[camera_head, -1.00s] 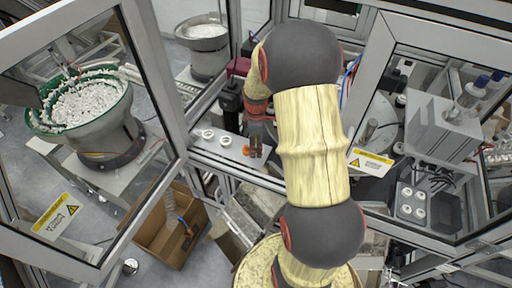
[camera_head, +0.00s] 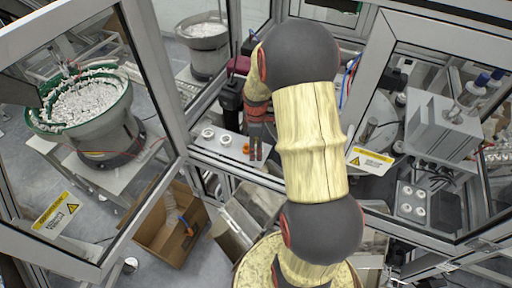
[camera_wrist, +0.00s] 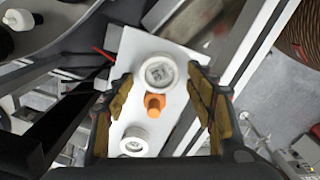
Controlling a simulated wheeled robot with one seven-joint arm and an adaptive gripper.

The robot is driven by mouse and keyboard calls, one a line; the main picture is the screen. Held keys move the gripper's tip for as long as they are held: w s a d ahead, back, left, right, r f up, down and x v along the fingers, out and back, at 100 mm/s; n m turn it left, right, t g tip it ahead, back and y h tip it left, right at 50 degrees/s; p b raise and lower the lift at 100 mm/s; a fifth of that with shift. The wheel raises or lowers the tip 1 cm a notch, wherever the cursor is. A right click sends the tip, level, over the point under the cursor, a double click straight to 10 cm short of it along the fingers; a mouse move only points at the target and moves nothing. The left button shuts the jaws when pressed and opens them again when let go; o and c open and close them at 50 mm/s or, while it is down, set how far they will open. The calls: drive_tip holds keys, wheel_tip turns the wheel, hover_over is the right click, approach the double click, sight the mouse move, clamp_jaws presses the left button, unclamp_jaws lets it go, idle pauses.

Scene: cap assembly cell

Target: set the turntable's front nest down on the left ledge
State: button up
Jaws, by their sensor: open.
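The pale left ledge (camera_head: 200,148) lies left of my gripper in the head view. Two white ring-shaped nests, one at the left (camera_head: 208,133) and one nearer my gripper (camera_head: 225,139), sit on it, with a small orange piece (camera_head: 246,149) beside my gripper (camera_head: 256,151). In the wrist view my gripper (camera_wrist: 160,103) is open, its worn yellow-brown pads apart. Between them show the ledge (camera_wrist: 138,48), a white ring-shaped part (camera_wrist: 159,72), the orange piece (camera_wrist: 154,104) and another white ring (camera_wrist: 135,140). Nothing is visibly gripped. Much of the turntable (camera_head: 378,122) is hidden by my arm.
Open framed glass doors stand at left and right, with a metal post (camera_head: 160,75) close to the ledge. A bowl feeder (camera_head: 85,105) is at the left. A cardboard box (camera_head: 170,228) stands below.

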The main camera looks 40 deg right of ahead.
drive_tip(key=a+r+m+b, duration=0.1)
drive_tip(key=a+r, duration=0.2)
drive_tip(key=r, duration=0.6)
drive_tip(key=a+r, duration=0.3)
drive_tip(key=r, duration=0.6)
drive_tip(key=s+a+r+m+t, duration=0.2)
drive_tip(key=s+a+r+m, duration=0.2)
drive_tip(key=s+a, duration=0.3)
drive_tip(key=s+a+r+m+t, duration=0.3)
drive_tip(key=s+a, duration=0.5)
drive_tip(key=a, duration=0.5)
drive_tip(key=shift+r+m+t, duration=0.3)
drive_tip(key=shift+r+m, duration=0.2)
drive_tip(key=shift+r, duration=0.35)
drive_tip(key=shift+a, duration=0.15)
drive_tip(key=shift+s, duration=0.1)
